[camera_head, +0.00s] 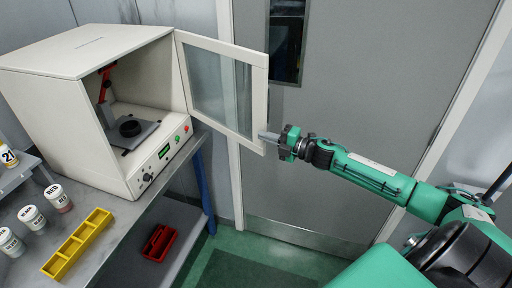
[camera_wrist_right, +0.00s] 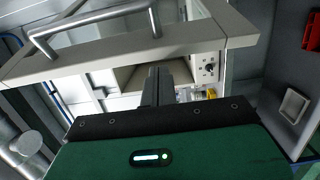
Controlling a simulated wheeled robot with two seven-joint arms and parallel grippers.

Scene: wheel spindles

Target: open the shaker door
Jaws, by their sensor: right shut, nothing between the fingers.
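Whether the fingers touch the door I cannot tell. My left gripper is not in view.
Several white jars (camera_head: 32,217) and a yellow tray (camera_head: 77,243) stand on the bench (camera_head: 120,215) before the shaker. A red bin (camera_head: 159,242) lies below the bench. A grey room door (camera_head: 330,110) is behind my right arm. The floor right of the bench is clear.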

